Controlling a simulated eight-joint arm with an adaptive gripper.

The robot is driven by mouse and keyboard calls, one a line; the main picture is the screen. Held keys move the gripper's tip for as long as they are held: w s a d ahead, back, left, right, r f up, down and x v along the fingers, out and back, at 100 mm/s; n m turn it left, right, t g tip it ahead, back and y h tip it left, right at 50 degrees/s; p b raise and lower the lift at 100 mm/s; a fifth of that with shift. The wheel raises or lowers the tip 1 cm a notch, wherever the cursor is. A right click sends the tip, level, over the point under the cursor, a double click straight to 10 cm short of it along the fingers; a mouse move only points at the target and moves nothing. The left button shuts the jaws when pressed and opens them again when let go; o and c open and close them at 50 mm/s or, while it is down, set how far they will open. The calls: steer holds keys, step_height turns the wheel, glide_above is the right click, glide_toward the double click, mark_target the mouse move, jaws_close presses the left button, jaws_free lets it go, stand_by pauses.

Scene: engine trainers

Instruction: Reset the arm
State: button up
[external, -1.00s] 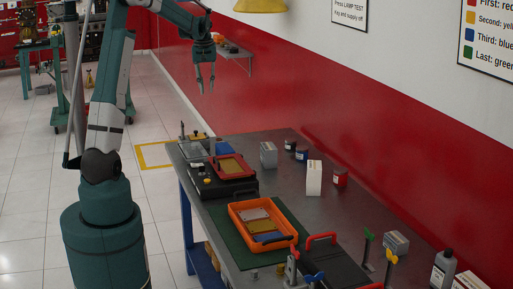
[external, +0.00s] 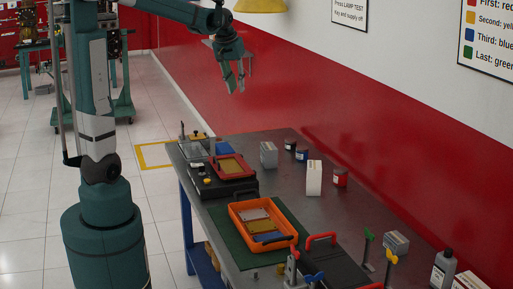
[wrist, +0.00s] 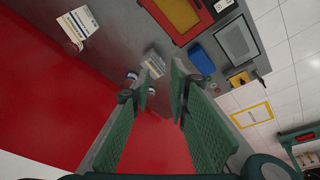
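My gripper (external: 236,84) is raised in the air above the far end of the workbench (external: 288,212), near the red and white wall. In the wrist view its two green fingers (wrist: 163,95) are apart with nothing between them. My arm reaches from the base at left across the top of the external view. The gripper touches nothing.
On the bench are an orange tray (external: 246,242) with coloured plates, a black box with a red frame (external: 230,168), a white box (external: 314,178), small jars (external: 340,178) and colour-topped levers (external: 368,236). A yellow lamp shade (external: 260,5) hangs near my gripper.

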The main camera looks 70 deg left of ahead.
steer(key=s+d+m+t, duration=0.1)
steer(key=s+d+m, duration=0.15)
steer(key=d, duration=0.85)
steer(key=s+d+m+t, duration=0.1)
steer(key=s+d+m, duration=0.15)
steer(key=d, duration=0.85)
steer(key=s+d+f+m+t+h, duration=0.1)
steer(key=s+d+f+m, duration=0.1)
steer(key=s+d, duration=0.4)
steer(key=s+d+f+m+t+h, duration=0.1)
steer(key=s+d+f, duration=0.4)
steer(key=d, duration=0.5)
steer(key=shift+s+d+m+b, duration=0.4)
steer(key=shift+s+m+b, duration=0.05)
steer(key=shift+s+m, duration=0.25)
steer(key=shift+f, duration=0.1)
